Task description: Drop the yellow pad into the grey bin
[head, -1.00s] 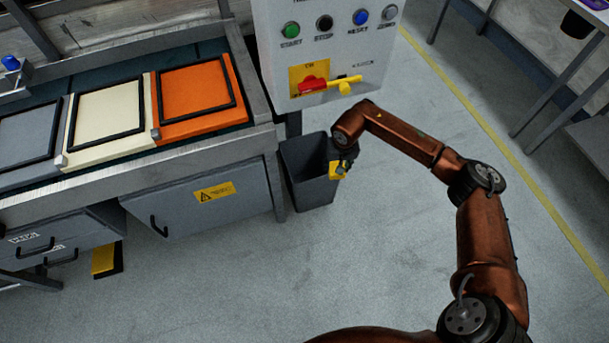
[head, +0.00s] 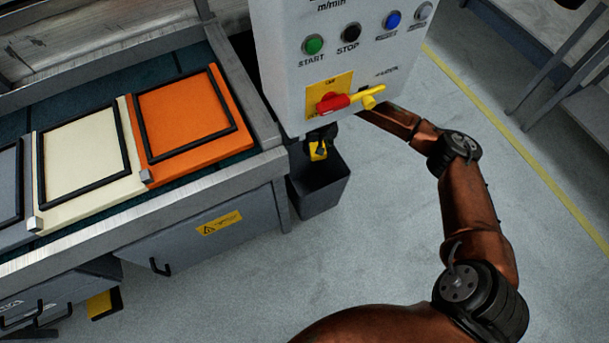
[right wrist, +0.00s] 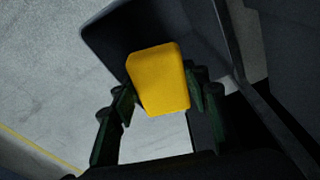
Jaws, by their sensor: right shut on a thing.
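The yellow pad (head: 318,150) is held in my right gripper (head: 320,138), below the control box and over the grey bin (head: 322,198). In the right wrist view the pad (right wrist: 160,80) sits between the two fingers of my right gripper (right wrist: 165,88), which is shut on it. The bin (right wrist: 115,40) shows behind the pad there, with its rim around the pad's far end. The control box hides part of my right arm and wrist in the head view. My left gripper is not in view.
A control box (head: 350,60) with buttons and a red-yellow switch hangs close above the bin. A conveyor table (head: 190,190) with an orange panel (head: 190,120) and a cream panel (head: 85,165) stands left of the bin. A yellow-black object (head: 103,304) lies on the floor.

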